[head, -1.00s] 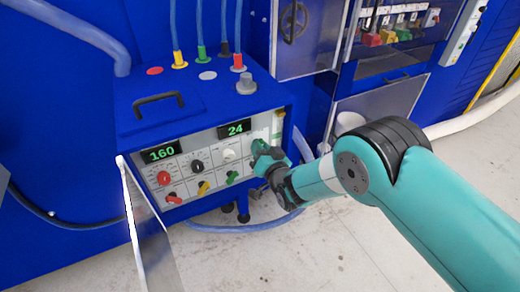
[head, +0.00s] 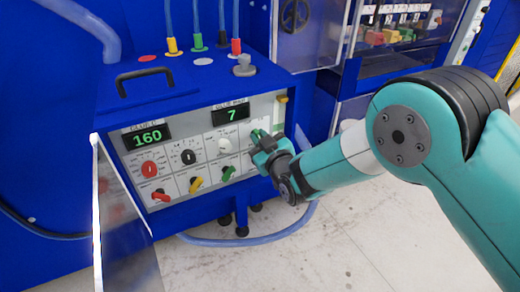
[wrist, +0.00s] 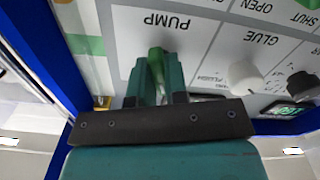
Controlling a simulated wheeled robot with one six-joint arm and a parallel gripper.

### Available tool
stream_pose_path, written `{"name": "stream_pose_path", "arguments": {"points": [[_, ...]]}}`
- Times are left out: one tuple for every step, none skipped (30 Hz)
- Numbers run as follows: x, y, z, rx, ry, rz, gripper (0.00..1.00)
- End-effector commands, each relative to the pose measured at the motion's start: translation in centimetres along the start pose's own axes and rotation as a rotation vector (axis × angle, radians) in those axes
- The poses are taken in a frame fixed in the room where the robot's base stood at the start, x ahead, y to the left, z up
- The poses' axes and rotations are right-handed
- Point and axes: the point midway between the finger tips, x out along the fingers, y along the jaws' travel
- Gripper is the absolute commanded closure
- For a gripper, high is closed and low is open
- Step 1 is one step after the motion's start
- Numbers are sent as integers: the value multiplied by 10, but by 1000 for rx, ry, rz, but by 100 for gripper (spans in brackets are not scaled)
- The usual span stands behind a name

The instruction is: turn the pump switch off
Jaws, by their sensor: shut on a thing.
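The pump switch (wrist: 156,62) is a green knob under the upside-down PUMP label in the wrist view. My gripper (wrist: 158,75) has a finger on each side of it and is shut on it. In the head view my gripper (head: 260,140) is at the right part of the control panel and mostly hides the switch. I cannot tell the switch's setting, as the fingers cover much of it.
The panel (head: 178,212) also carries a white knob (head: 225,146), black knob (head: 188,157), red knob (head: 149,169) and lower coloured switches. Displays read 160 (head: 147,137) and 7 (head: 237,116). A hose (head: 250,240) lies below.

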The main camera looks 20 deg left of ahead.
Motion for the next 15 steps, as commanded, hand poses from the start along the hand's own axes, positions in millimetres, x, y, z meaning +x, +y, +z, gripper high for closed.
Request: {"name": "stream_pose_path", "arguments": {"points": [[0,-1,3,-29,3,1,100],[0,-1,3,-49,4,1,100],[0,-1,2,-72,4,1,100],[0,-1,2,-87,3,1,100],[0,-1,2,-103,3,1,100],[0,-1,2,-121,3,1,100],[0,-1,1,-134,3,1,100],[0,-1,1,-145,3,1,100],[0,-1,1,-159,2,0,100],[0,-1,1,-168,2,0,100],[0,-1,1,-175,2,0,100],[0,-1,0,-184,2,0,100],[0,0,0,-190,2,0,100],[0,0,0,-195,2,0,100],[0,0,0,-200,2,0,100]]}}
